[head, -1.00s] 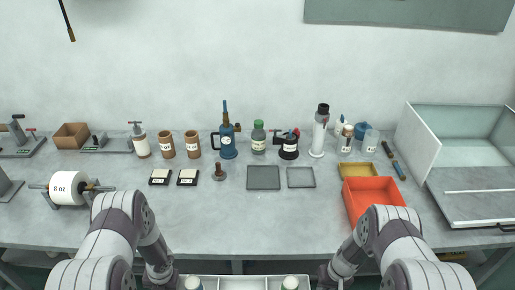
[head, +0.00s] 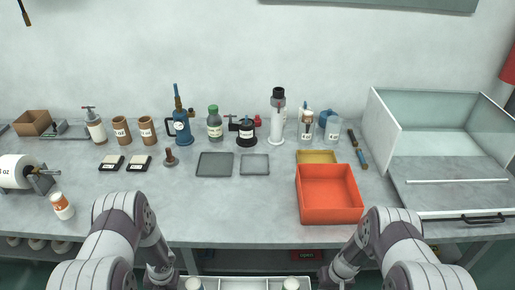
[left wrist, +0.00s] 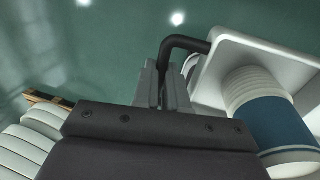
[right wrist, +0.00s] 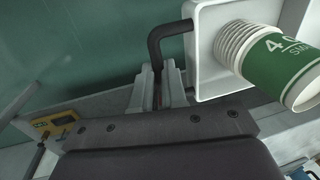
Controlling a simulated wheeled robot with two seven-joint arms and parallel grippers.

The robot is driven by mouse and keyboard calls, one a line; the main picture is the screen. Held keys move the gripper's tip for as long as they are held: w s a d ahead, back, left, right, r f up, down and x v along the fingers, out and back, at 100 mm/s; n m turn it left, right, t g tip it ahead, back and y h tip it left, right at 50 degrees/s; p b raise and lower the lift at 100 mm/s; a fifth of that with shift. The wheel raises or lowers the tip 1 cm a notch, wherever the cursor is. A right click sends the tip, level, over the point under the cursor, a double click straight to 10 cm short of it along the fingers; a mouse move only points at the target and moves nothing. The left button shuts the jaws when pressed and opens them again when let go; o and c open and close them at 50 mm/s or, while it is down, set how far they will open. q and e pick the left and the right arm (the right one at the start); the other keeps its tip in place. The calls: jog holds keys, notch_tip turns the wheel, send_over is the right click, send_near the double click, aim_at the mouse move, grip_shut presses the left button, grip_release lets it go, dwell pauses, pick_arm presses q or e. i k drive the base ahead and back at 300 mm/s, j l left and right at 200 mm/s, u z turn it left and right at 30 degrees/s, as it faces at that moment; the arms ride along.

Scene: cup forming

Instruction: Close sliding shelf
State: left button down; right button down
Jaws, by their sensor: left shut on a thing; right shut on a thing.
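The white enclosure with clear walls (head: 384,122) stands at the right end of the bench. A grey slab with a white bar (head: 450,195) lies at its open front, with a black handle (head: 484,218) at the front edge; I take this as the sliding shelf, and it appears pulled out. My left gripper (left wrist: 168,82) is shut on a black handle of a white tray (head: 243,284). My right gripper (right wrist: 156,84) is shut on the tray's other black handle. The tray holds cup stacks, one blue-banded (left wrist: 280,120), one green-banded (right wrist: 275,62). Both grippers are low, in front of the bench, away from the shelf.
An orange bin (head: 329,212) sits at the bench front, left of the shelf. Screwdriver-like tools (head: 358,150) lie between the bottles and the enclosure. Bottles, a blue torch (head: 182,127) and grey trays (head: 214,164) fill the middle.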

aim_at(469, 196)
jog(key=l, duration=3.25)
